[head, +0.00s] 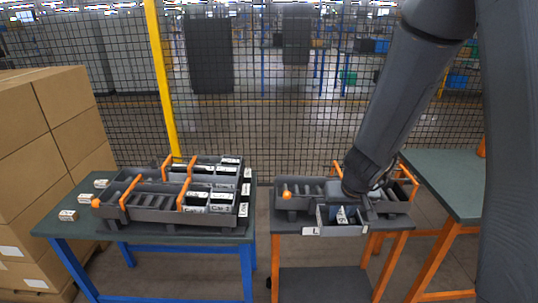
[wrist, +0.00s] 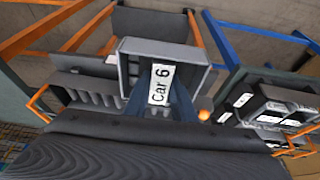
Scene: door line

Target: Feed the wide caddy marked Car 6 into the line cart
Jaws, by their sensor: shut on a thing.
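My gripper (head: 347,206) is shut on the wide grey caddy (head: 327,222) marked Car 6. In the wrist view the caddy (wrist: 195,56) fills the middle, with its white "Car 6" label (wrist: 161,84) between my fingers (wrist: 160,108). In the head view the caddy is at the front side of the line cart's grey rack (head: 292,204), which stands on an orange-legged cart. Whether the caddy touches the rack or cart top is unclear. My wrist hides part of the rack, which also shows at left in the wrist view (wrist: 88,92).
A blue-legged table (head: 80,228) at left carries grey racks with several labelled caddies (head: 222,200) and small labelled blocks (head: 68,215). Cardboard boxes (head: 40,140) stand far left. An orange-legged table (head: 450,180) is at right. A mesh fence (head: 250,120) runs behind.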

